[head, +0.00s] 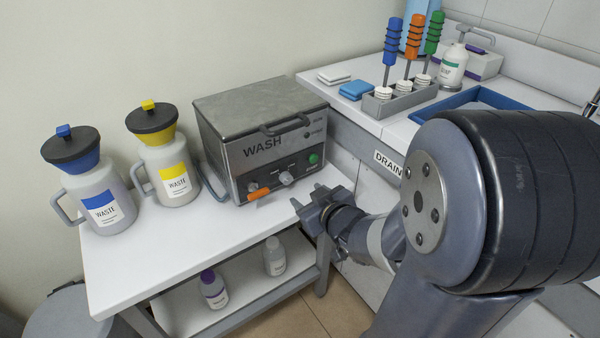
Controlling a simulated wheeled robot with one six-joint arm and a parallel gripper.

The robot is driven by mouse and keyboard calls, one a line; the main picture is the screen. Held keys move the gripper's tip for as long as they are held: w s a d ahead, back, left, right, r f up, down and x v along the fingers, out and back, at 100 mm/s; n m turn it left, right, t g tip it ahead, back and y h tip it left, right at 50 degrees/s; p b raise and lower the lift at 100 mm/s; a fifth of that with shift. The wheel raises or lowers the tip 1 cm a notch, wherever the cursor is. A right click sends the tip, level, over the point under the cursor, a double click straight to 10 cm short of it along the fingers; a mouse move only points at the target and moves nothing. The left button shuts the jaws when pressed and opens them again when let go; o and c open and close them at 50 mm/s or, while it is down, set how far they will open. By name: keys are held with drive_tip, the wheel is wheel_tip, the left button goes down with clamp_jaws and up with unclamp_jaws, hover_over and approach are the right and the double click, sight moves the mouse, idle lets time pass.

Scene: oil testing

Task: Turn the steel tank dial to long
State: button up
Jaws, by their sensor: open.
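The steel tank (262,138), a grey box marked WASH with a lid and a front handle, stands at the back right of the white table. Its dial (286,178) is a light round knob low on the front panel, between an orange tag (258,194) and a green button (313,159). The lettering around the dial is too small to read, so its setting cannot be told. My gripper (307,196) is open and empty, in front of the tank's lower right front. Its fingers point toward the panel and appear apart from the dial.
Two waste jugs, one blue-labelled (103,208) and one yellow-labelled (174,181), stand left of the tank. A higher counter (350,118) at right holds a grey rack (398,104) with coloured-handled tools and a blue tray (440,108). The table's front is clear.

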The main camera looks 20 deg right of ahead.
sight(288, 180)
drive_tip(key=b+x, duration=0.3)
drive_tip(key=x, duration=0.8)
drive_tip(key=shift+a+r, duration=0.1)
drive_tip(key=shift+r, duration=0.05)
drive_tip(key=shift+c, duration=0.3)
drive_tip(key=c, duration=0.9)
